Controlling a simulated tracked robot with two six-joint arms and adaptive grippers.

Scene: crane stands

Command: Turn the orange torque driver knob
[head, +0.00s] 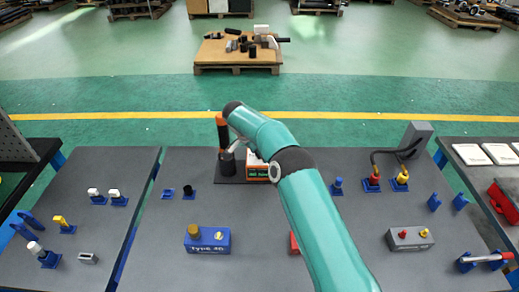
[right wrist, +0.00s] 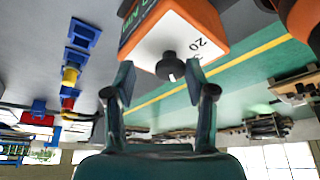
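The torque driver is an orange box with a white dial face (right wrist: 175,32), at the top of the right wrist view. A dark round knob (right wrist: 169,66) sticks out from its face, with a "20" printed beside it. In the head view the orange and white box (head: 257,165) is partly hidden behind my right arm, and its knob cannot be made out. My right gripper (right wrist: 160,73) is open, with one finger on each side of the knob; gaps show between knob and fingers. My left gripper is not in view.
A blue block with a yellow knob (head: 207,239) is nearer on the grey table. Red and yellow connectors (head: 373,180) stand on the right. The table's front middle is mostly clear.

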